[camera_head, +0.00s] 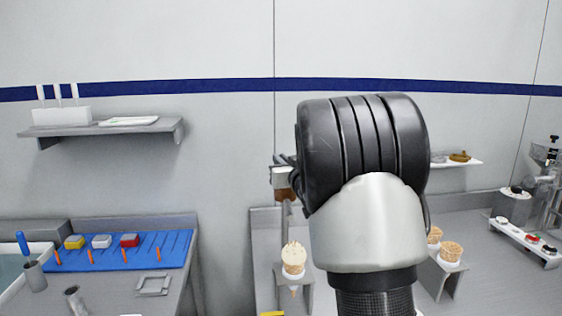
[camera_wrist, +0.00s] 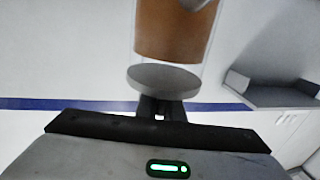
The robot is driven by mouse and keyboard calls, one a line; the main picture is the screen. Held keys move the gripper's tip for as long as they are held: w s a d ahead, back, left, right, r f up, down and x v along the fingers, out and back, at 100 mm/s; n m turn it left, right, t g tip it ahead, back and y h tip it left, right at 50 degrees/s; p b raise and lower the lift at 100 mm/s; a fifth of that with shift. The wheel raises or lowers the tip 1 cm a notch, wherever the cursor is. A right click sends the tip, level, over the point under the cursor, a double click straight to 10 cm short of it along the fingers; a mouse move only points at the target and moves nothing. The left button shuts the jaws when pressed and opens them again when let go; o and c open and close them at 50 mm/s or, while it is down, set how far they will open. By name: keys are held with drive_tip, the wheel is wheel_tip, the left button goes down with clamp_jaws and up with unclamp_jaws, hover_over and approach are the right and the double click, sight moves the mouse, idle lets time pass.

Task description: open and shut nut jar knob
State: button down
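The nut jar (camera_head: 283,181) is a small clear container with brown contents, left of my arm in the head view. In the wrist view the jar (camera_wrist: 174,30) shows large, with a round grey lid (camera_wrist: 163,80) on the end facing me. My gripper (camera_wrist: 160,108) is at this lid, its dark fingers close together at the middle of the lid. The fingers appear closed around the knob, which they hide. In the head view my dark wrist covers most of the gripper.
A cone with a pale topping (camera_head: 293,262) stands in a holder below the jar. More cones (camera_head: 450,252) stand to the right behind my arm. A blue mat (camera_head: 178,250) with coloured blocks lies at left. A wall shelf (camera_head: 105,128) is above it.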

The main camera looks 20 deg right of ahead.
drive_tip(key=shift+y+p, duration=0.3)
drive_tip(key=shift+p, duration=0.05)
drive_tip(key=shift+s+a+n+g+y+p, duration=0.45)
drive_tip(key=shift+a+n+g+y+p, duration=0.15)
drive_tip(key=shift+n+g+y+p, duration=1.95)
drive_tip(key=shift+s+a+n+g+y+p, duration=0.6)
drive_tip(key=shift+n+g+y+p, duration=1.1)
drive_tip(key=shift+n+y, duration=1.05)
drive_tip(key=shift+s+a+n+g+y+p, duration=0.35)
drive_tip(key=shift+a+n+g+y+p, duration=0.3)
drive_tip(key=shift+n+g+y+p, duration=2)
drive_tip(key=shift+s+a+g+y+b, duration=0.1)
drive_tip(key=shift+s+g+y+b, duration=0.1)
drive_tip(key=shift+g+y+b, duration=0.4)
drive_tip(key=c, duration=1.9)
unclamp_jaws()
drive_tip(key=shift+o, duration=0.2)
